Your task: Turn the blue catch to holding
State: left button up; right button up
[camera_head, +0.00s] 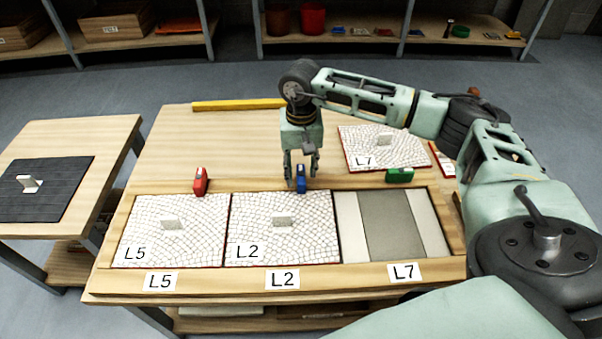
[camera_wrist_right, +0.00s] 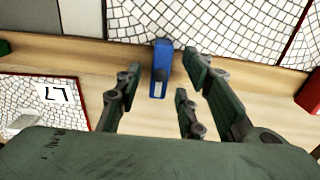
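The blue catch (camera_head: 300,178) sits on the frame's back rail, behind the L2 panel (camera_head: 310,249). Its long side points toward that panel. In the right wrist view the blue catch (camera_wrist_right: 160,72) reaches with its far end to the panel's edge and seems to overlap it slightly. My right gripper (camera_head: 303,174) points down at the catch. In the wrist view its fingers (camera_wrist_right: 161,82) are spread, with the catch showing between them and a gap on both sides. I cannot tell whether any finger touches it. My left gripper is not in view.
The red catch (camera_head: 200,181) stands by the L5 panel (camera_head: 195,250), and the green catch (camera_head: 399,175) lies sideways by the empty L7 bay (camera_head: 390,228). The L7 panel (camera_head: 366,158) lies behind. A yellow bar (camera_head: 237,105) lies at the back. A side table (camera_head: 95,140) holds a dark panel.

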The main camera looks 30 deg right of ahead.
aim_at(301, 173)
notch_tip(301, 173, up, 9)
dwell(0.3)
dwell(0.5)
